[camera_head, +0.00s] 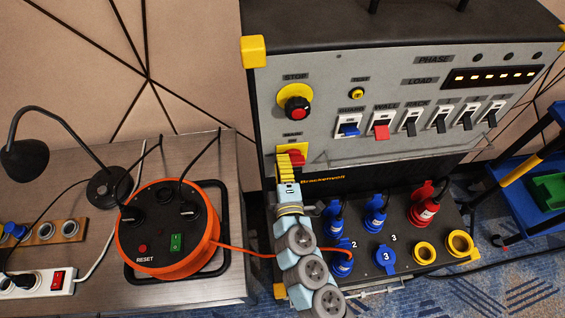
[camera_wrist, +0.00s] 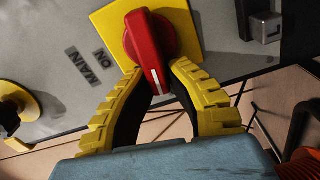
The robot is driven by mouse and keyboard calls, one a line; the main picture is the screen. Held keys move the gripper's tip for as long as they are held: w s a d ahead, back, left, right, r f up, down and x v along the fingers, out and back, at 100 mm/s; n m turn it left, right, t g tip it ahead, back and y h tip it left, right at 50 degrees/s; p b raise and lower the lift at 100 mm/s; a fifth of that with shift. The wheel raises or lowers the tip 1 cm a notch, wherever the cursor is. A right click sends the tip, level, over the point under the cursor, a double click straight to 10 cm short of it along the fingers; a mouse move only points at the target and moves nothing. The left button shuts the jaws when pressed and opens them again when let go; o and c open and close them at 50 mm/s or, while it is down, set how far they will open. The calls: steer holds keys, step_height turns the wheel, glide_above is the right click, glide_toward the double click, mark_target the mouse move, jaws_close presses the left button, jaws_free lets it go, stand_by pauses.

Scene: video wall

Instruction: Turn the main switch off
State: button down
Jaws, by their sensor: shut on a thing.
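The main switch (camera_head: 298,157) is a red rotary handle on a yellow plate, low on the left of the grey panel, under the "MAIN" label. In the wrist view the red handle (camera_wrist: 142,32) has a white mark on its end, pointing down and slightly right. My gripper (camera_wrist: 155,72) has its ribbed yellow fingers on both sides of the handle, shut on it near the tip. In the head view my gripper (camera_head: 291,161) reaches up to the switch from below and hides part of the plate.
A red stop button (camera_head: 297,105) sits above the switch. Several rocker switches (camera_head: 381,131) line the panel to the right. A metal bar (camera_head: 390,156) crosses below them. An orange cable reel (camera_head: 153,262) stands on the table at left, its cable passing behind my arm. Blue and red plugs (camera_head: 424,208) stand below.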

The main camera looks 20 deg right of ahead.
steer(key=shift+f+n, duration=0.25)
steer(key=shift+n, duration=0.45)
steer(key=c, duration=1)
jaws_free()
steer(key=shift+v, duration=3.75)
